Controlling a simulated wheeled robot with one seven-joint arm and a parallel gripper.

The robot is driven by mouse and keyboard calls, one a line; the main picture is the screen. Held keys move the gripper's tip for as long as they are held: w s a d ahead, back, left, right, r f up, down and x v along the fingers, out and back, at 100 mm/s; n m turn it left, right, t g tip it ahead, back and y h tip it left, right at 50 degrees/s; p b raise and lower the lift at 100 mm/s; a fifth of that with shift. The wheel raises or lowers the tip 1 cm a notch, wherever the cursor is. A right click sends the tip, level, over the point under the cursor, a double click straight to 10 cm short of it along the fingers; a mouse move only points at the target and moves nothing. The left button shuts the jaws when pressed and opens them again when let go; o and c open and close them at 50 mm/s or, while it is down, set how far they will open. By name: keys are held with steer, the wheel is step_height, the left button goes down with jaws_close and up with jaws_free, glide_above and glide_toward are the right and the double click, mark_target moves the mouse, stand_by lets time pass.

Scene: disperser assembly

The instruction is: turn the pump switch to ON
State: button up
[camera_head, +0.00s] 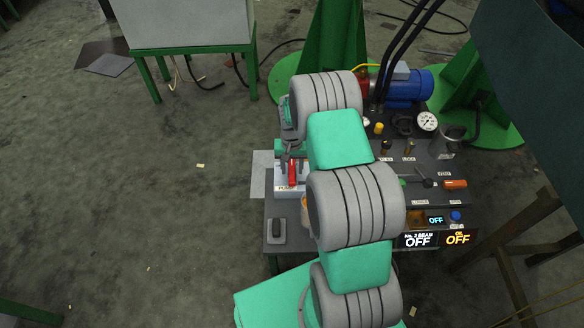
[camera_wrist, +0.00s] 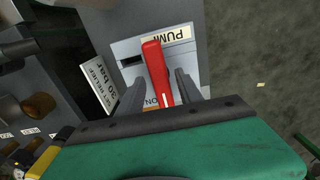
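The pump switch has a red lever (camera_wrist: 157,70) on a pale grey box (camera_wrist: 127,47) with an upside-down PUMP label. An ON marking shows beside the lever's lower end in the wrist view. The red lever (camera_head: 292,173) also shows in the head view, just below my gripper (camera_head: 291,160). In the wrist view my gripper (camera_wrist: 160,88) is open, with one dark finger on each side of the lever. Gaps show between the fingers and the lever; contact lower down cannot be told. My arm hides part of the panel in the head view.
The dark panel (camera_head: 285,232) carries gauges, valves and an orange handle (camera_head: 456,184). Lit displays (camera_head: 418,241) read OFF at its front. A blue motor (camera_head: 408,87) stands behind. A dark grey block (camera_head: 277,231) lies at the front left. The floor to the left is mostly clear.

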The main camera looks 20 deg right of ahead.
mark_target(292, 171)
step_height(292, 171, up, 8)
steer(key=shift+f+p, duration=0.1)
steer(key=shift+p, duration=1.1)
steer(key=shift+s, duration=0.15)
